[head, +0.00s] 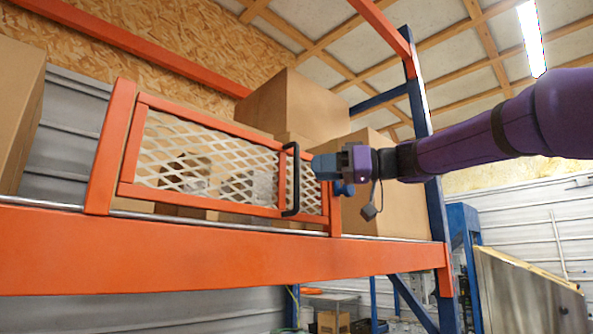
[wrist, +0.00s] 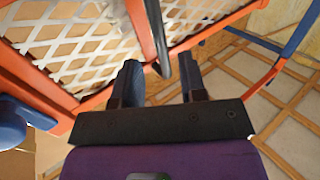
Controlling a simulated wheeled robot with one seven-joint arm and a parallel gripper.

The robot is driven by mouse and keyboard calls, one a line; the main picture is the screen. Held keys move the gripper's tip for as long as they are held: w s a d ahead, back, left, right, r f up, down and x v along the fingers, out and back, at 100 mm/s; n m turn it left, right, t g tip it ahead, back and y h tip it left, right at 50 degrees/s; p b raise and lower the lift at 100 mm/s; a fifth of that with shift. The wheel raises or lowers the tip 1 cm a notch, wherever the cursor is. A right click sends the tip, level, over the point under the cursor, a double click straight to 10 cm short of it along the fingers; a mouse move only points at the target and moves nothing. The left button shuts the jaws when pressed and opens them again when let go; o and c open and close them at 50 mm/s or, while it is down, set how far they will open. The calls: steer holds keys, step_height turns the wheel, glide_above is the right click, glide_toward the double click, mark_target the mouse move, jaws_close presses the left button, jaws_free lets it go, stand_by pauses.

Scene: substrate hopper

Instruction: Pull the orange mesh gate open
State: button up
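The orange-framed gate (head: 210,203) with white diamond mesh stands upright and looks shut between orange posts on the rack. A black vertical bar handle (head: 296,178) is on its right part. My gripper (head: 318,168) is just right of the handle in the head view, pointing left at it. In the wrist view my gripper (wrist: 160,75) has its two dark fingers apart. The handle (wrist: 158,35) shows between the fingertips with a gap on both sides. I cannot tell whether its bar lies between the fingers or just beyond them. The gate's mesh (wrist: 75,35) fills the upper left there.
An orange beam (head: 220,250) runs below the gate. Cardboard boxes (head: 290,103) stand behind the gate, and another box (head: 385,205) is right of it, behind my gripper. A blue rack upright (head: 432,170) stands behind my arm. The space in front of the gate looks clear.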

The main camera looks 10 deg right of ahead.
glide_above(297, 204)
steer(key=shift+w, duration=0.4)
jaws_close()
